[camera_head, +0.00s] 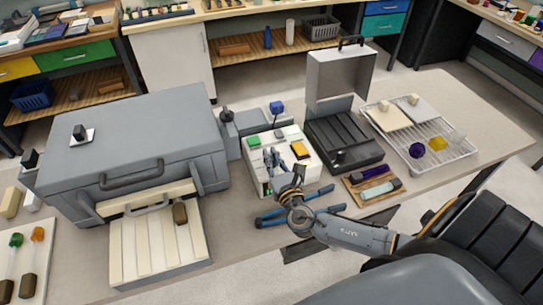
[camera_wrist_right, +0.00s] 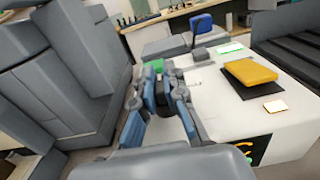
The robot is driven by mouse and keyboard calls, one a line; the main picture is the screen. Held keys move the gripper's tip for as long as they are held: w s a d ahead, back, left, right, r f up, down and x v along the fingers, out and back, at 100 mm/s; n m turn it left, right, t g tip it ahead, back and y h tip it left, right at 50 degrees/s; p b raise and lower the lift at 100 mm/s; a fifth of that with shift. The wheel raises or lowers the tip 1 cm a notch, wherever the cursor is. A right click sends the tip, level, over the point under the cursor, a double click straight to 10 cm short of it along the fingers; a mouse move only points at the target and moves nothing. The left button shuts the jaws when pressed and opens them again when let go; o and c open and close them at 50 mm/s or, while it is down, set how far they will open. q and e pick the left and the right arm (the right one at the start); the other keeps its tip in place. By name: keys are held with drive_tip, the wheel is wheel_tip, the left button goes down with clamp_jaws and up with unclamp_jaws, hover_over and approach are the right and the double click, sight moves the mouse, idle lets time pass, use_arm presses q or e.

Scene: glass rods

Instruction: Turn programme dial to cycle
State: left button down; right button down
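The white control box (camera_head: 300,176) stands mid-table in the head view. Its top carries a green button (camera_head: 254,141), a yellow rocker (camera_head: 300,150) and a green-and-white label. My right gripper (camera_head: 271,157) points down at the box's left part. In the right wrist view, a dark knob, seemingly the programme dial (camera_wrist_right: 150,90), sits between the fingertips of the right gripper (camera_wrist_right: 158,88). The fingers look closed on its sides. They hide much of it, and its marks cannot be read. The yellow rocker (camera_wrist_right: 250,72) lies to the right. My left gripper is in neither view.
A large grey case (camera_head: 140,140) stands left of the box, with a blue knob (camera_head: 277,107) behind it. A dark open-lidded unit (camera_head: 343,140) and wire rack (camera_head: 458,153) stand right. Blue-handled pliers (camera_head: 270,219) lie in front, near my right wrist.

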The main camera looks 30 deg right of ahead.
drive_tip(key=shift+m+h, duration=0.3)
drive_tip(key=shift+h, duration=0.1)
drive_tip(key=shift+a+m+g+h+p, duration=0.1)
drive_tip(key=shift+m+g+h+p, duration=0.4)
drive_tip(key=shift+h, duration=0.4)
drive_tip(key=shift+m+g+h, duration=0.4)
drive_tip(key=shift+m+h, duration=0.5)
drive_tip(key=shift+h, duration=0.1)
drive_tip(key=m+g+h, duration=0.3)
drive_tip(key=h, duration=0.1)
drive_tip(key=shift+b, duration=0.3)
drive_tip(key=shift+m+g+h+b, duration=0.35)
drive_tip(key=shift+m+g+h, duration=0.8)
drive_tip(key=shift+g, duration=0.35)
drive_tip(key=shift+m, duration=0.25)
drive_tip(key=c, duration=1.4)
unclamp_jaws()
